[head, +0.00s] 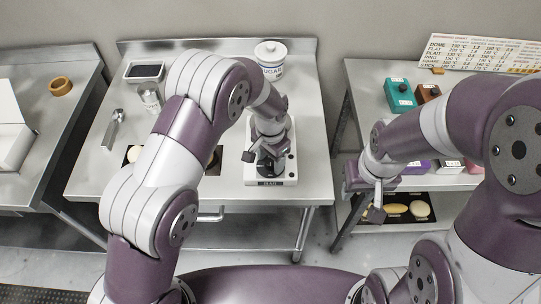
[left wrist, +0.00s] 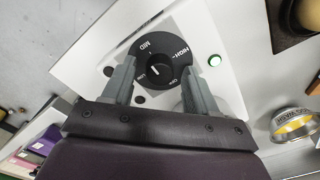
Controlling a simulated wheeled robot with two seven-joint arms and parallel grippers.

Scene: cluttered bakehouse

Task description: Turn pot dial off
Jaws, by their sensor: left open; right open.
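The pot dial (left wrist: 165,48) is a round black disc with a raised knob and white words in the left wrist view. I read MID, HIGH, LOW and what looks like OFF. A short white mark shows on the knob; which word it points to is unclear. The dial sits on a white unit (head: 291,166), at the front right of the middle table in the head view. My left gripper (left wrist: 158,67) is open, its fingers on either side of the knob; contact cannot be told. My right gripper (head: 377,202) is open and empty.
A SUGAR canister (head: 270,64) stands behind on the table, with a dark-faced device (head: 145,72) and a metal cup (head: 150,98) to the left. A teal box (head: 399,95) stands on the right shelf.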

